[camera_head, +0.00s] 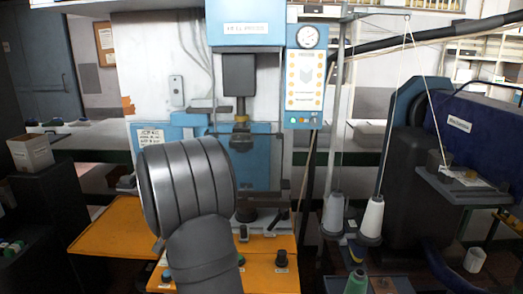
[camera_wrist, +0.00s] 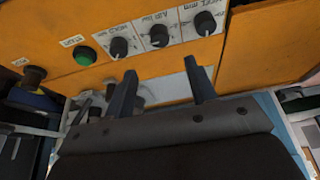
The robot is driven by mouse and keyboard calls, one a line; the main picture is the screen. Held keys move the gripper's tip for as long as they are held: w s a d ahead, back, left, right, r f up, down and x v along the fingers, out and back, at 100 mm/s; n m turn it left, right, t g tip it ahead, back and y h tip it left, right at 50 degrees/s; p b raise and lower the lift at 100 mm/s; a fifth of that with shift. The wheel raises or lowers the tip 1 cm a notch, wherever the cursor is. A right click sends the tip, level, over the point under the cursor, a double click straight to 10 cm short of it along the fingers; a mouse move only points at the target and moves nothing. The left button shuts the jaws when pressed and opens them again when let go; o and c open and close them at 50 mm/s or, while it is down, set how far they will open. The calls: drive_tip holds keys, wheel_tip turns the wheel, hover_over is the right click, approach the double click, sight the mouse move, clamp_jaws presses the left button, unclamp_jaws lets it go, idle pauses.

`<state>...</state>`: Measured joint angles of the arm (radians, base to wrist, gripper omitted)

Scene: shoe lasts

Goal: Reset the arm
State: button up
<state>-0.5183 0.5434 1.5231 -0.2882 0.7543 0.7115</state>
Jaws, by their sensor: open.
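In the wrist view, my gripper (camera_wrist: 162,88) shows as two dark, narrow fingers standing well apart. It is open, and nothing shows between the fingers. An orange control panel (camera_wrist: 255,45) with knobs lies beyond the fingertips. In the head view, my grey arm fills the lower middle in front of the blue press (camera_head: 247,30), and my gripper is not visible there.
The press has an orange table (camera_head: 115,228) at its base. A gauge (camera_head: 308,37) is at its upper right. Thread cones (camera_head: 372,218) stand to the right, near a dark blue machine (camera_head: 470,125). A white box (camera_head: 30,153) is at the left.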

drive_tip(key=x, duration=1)
drive_tip(key=shift+w+f, duration=0.2)
drive_tip(key=shift+f, duration=0.1)
drive_tip(key=v, duration=1.7)
drive_tip(key=x, duration=1.7)
drive_tip(key=shift+f, duration=0.25)
drive_tip(key=shift+d+r+n, duration=0.1)
drive_tip(key=shift+r+n, duration=0.2)
drive_tip(key=shift+n, duration=0.2)
drive_tip(key=shift+w+d+n+g+y, duration=0.15)
drive_tip(key=shift+n+y, duration=0.3)
drive_tip(key=shift+n, duration=0.65)
drive_tip(key=shift+s+a+n+g+y, duration=0.1)
drive_tip(key=shift+n+y, duration=0.4)
drive_tip(key=shift+n, duration=0.6)
drive_tip(key=shift+w+d+n+g+y, duration=0.15)
drive_tip(key=shift+n+y, duration=0.3)
drive_tip(key=shift+n, duration=0.65)
drive_tip(key=shift+n+g+y, duration=0.5)
drive_tip(key=shift+n, duration=1.5)
drive_tip(key=shift+n+g, duration=0.8)
drive_tip(key=shift+n, duration=1.3)
